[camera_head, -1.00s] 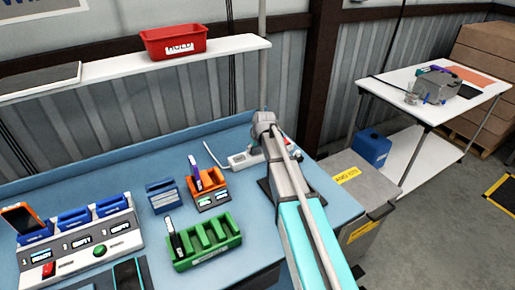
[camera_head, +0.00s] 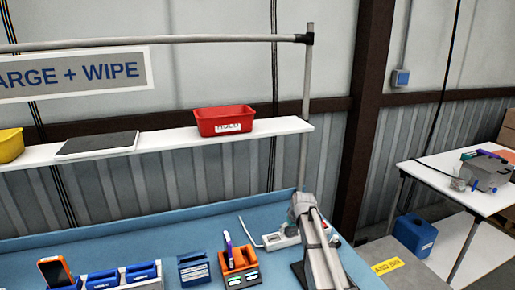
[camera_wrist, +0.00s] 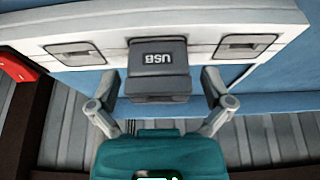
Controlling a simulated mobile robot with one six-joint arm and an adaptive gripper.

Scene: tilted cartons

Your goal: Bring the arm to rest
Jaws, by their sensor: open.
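My gripper (camera_wrist: 159,78) is open in the wrist view, one finger on each side of a dark grey block marked USB (camera_wrist: 158,58). Clear gaps show beside the block at the fingertips. The block sits at the middle of a white power strip (camera_wrist: 110,55) with a socket on each side. In the head view my arm reaches up to the back of the blue bench, its end close to the power strip (camera_head: 285,238). The gripper's fingers cannot be made out there.
An orange holder (camera_head: 240,268) and a blue holder (camera_head: 193,270) stand left of the arm. A red bin (camera_head: 224,121) and a dark flat pad (camera_head: 98,144) lie on the white shelf (camera_head: 185,138) above. A side table (camera_head: 470,190) stands at right.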

